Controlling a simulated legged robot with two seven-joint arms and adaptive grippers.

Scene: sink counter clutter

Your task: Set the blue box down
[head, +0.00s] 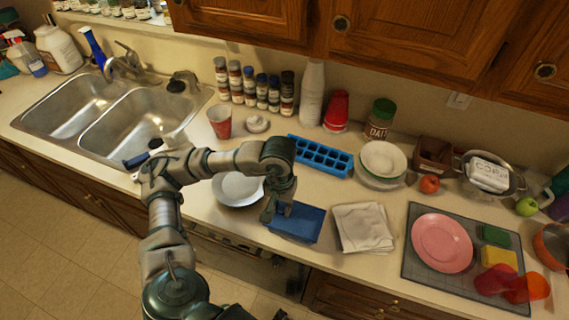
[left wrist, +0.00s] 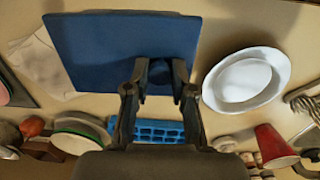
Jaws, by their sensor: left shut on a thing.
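The blue box (head: 299,224) is near the front edge of the counter (head: 365,275), between the white bowl and the folded cloth. My left gripper (head: 277,208) is at the box's left end in the head view, shut on it. In the left wrist view the broad blue face of the box (left wrist: 115,45) fills the upper middle, and the fingers (left wrist: 158,82) close on a part of it near its edge. I cannot tell whether the underside touches the counter. My right gripper is not in view.
A white bowl (head: 236,190) is close on the left, a folded cloth (head: 363,228) close on the right. A blue ice tray (head: 320,157) lies behind. Further right, a grey mat (head: 412,268) holds a pink plate (head: 442,243). The sink (head: 130,125) is at the left.

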